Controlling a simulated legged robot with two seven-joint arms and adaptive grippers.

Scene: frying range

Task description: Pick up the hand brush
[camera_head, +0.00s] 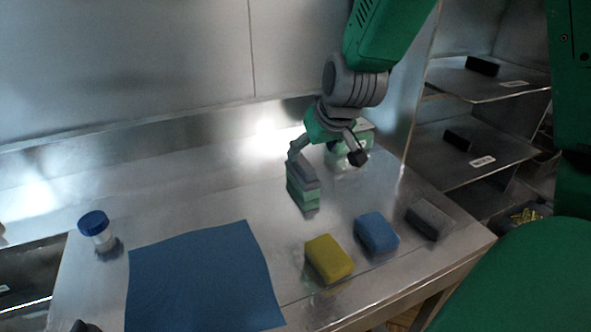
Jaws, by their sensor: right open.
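My right gripper (328,166) reaches down from the top over the steel counter. It is open, with its fingers spread apart. A green and grey block (303,193) stands right below the left finger in the picture; I cannot tell whether they touch. No hand brush is clearly recognisable, and I cannot tell whether this block is it. A yellow sponge-like block (329,259), a blue one (377,235) and a grey one (429,220) lie in a row in front of the gripper. My left gripper is not clearly in view.
A blue cloth (203,279) lies flat on the counter (190,211). A white jar with a blue lid (96,229) stands left of it. A pale green container (347,150) is partly hidden behind the gripper. Steel shelves (485,85) rise at the right. A dark tip shows at the bottom left.

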